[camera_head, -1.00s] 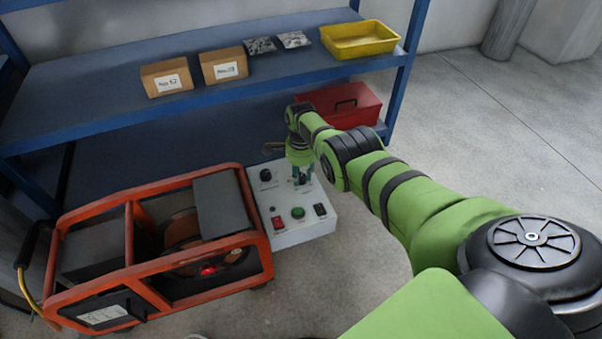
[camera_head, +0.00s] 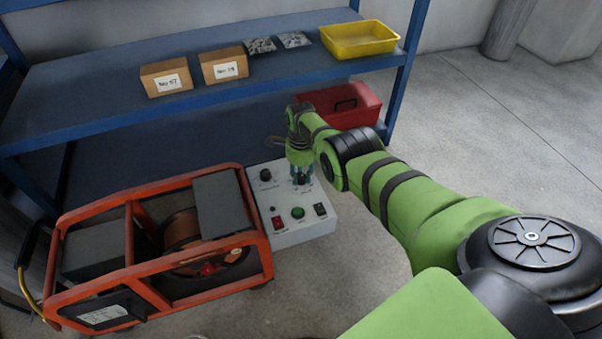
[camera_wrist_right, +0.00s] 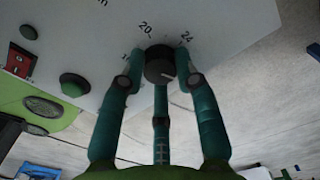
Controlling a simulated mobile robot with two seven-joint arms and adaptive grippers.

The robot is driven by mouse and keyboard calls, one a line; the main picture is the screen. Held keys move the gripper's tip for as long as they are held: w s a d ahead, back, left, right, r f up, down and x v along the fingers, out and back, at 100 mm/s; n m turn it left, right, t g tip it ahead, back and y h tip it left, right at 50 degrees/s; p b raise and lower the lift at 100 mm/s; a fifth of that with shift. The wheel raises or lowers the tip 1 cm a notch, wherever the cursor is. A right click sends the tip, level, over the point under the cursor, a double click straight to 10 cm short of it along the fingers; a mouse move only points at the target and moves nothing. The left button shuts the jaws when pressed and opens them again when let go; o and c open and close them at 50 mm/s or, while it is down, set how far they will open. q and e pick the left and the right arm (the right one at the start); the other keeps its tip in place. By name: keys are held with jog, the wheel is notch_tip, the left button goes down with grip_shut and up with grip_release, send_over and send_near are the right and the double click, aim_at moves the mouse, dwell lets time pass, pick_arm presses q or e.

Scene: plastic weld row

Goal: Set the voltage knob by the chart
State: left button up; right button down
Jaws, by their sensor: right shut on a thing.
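The black voltage knob (camera_wrist_right: 160,66) is in the right wrist view, on a light panel marked 20 and 24; another number at its left is partly hidden. A pale pointer line on the knob shows toward its lower right. My right gripper (camera_wrist_right: 161,80) has its three teal fingers around the knob and is shut on it. In the head view, my right gripper (camera_head: 302,177) reaches down onto the white control box (camera_head: 283,193), largely covering that knob. No readable chart shows; a small label plate (camera_head: 103,315) on the orange-framed machine is unreadable. My left gripper is out of view.
The box also carries another black knob (camera_head: 266,175), a green button (camera_head: 298,213), a red switch (camera_head: 278,223) and a black switch (camera_head: 320,209). The orange-framed machine (camera_head: 140,190) stands close at its left. A blue shelf (camera_head: 110,115) and red toolbox (camera_head: 350,112) are behind.

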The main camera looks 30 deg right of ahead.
aim_at(302, 176)
jog(key=c, duration=0.9)
grip_release()
jog(key=shift+w+r, duration=0.1)
jog(key=shift+r, duration=0.55)
notch_tip(302, 176, up, 11)
jog(key=shift+f, duration=0.15)
